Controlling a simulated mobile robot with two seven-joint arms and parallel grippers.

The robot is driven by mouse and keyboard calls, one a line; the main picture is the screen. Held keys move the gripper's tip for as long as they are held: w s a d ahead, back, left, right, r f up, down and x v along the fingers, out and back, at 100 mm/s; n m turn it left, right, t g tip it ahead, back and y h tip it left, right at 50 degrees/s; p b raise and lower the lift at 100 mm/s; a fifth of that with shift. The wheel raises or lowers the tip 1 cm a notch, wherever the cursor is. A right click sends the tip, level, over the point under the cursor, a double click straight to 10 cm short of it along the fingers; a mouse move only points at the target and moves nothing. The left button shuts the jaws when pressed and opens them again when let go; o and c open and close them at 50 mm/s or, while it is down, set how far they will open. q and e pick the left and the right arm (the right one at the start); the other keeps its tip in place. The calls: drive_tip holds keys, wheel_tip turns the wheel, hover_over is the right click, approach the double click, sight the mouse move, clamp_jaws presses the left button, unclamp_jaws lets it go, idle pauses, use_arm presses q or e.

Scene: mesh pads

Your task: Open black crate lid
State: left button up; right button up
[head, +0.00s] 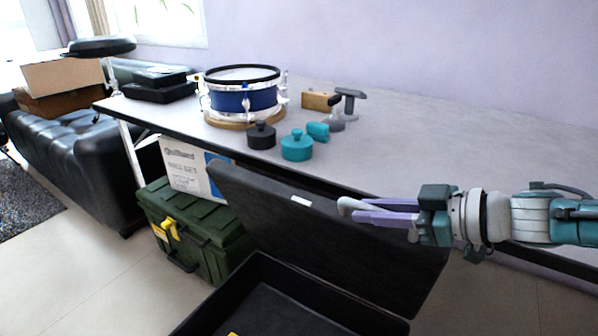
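The black crate (290,300) is at the bottom centre of the head view, on the floor in front of the table. Its black lid (325,234) stands raised and tilted back toward the table edge, so the crate's dark inside shows. A small white label is near the lid's top edge. My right gripper (345,210) comes in from the right, with its fingers in front of the lid's upper right part. Whether the fingers touch the lid is unclear, and their gap cannot be judged. My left gripper is not in view.
A grey table (440,140) holds a blue drum (243,97), black and teal lidded pots, and a black case (160,90). A green toolbox (190,232) and a white box (188,167) stand left of the crate. A black sofa (75,150) is farther left. Floor is clear at lower left.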

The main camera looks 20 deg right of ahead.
drive_tip(key=o, duration=0.4)
drive_tip(key=shift+o, duration=0.2)
drive_tip(key=shift+s+d+r+p, duration=0.15)
drive_tip(key=shift+s+p, duration=0.15)
drive_tip(key=p+v, duration=0.4)
drive_tip(key=v, duration=0.5)
drive_tip(key=shift+d, duration=0.15)
drive_tip(key=shift+s, duration=0.1)
